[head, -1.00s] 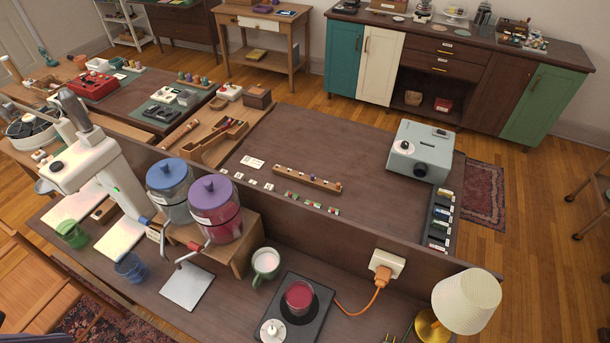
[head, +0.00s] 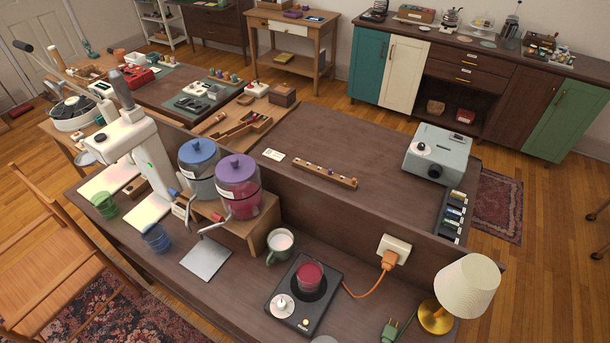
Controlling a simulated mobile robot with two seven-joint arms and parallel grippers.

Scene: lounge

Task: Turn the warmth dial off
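The warmth dial (head: 282,304) is a round white knob with a small raised centre. It sits at the front left of a flat black warmer plate (head: 318,317) on the near desk. The dial's exact setting is too small to read. A glass of red liquid or wax (head: 309,276) stands on the round hot spot of the plate, behind the dial. Neither of my grippers shows in the head view.
A green mug (head: 280,245) stands just behind the warmer. An orange cord runs to a socket box (head: 393,250). A lamp (head: 466,287) and a loose green plug (head: 392,330) are at right. Two lidded jars (head: 238,187) stand on a wooden stand at left.

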